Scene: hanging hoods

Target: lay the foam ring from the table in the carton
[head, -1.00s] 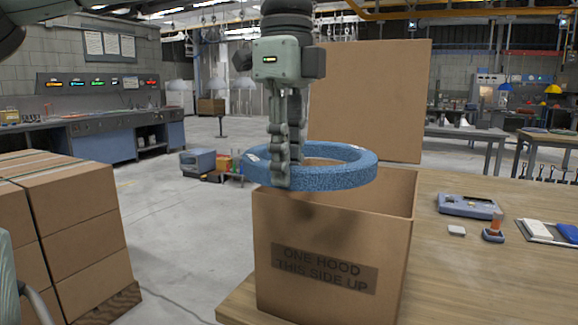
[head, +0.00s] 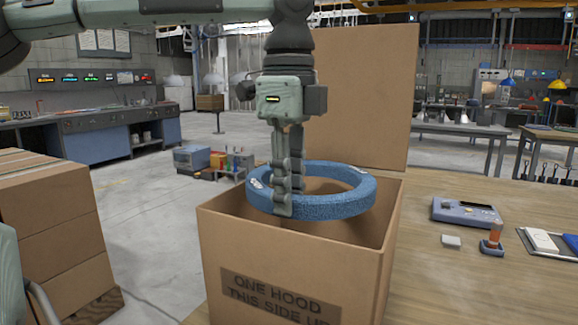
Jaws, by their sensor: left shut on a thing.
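The blue foam ring (head: 345,205) is held level over the open top of the carton, its lower edge at about the height of the opening. My left gripper (head: 284,205) points down and is shut on the left part of the ring's band. The brown carton (head: 225,245) stands on the wooden table (head: 440,285) with its back flap (head: 365,100) upright behind the ring. Its front reads "ONE HOOD THIS SIDE UP". The carton's floor is hidden by its front wall. My right gripper is not in view.
On the table to the right are a blue-grey device (head: 465,212), a small white block (head: 451,242), an orange-topped item (head: 494,240) and a tray with a white pad (head: 541,240). Stacked cartons (head: 55,225) stand at the left. The table's front right is clear.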

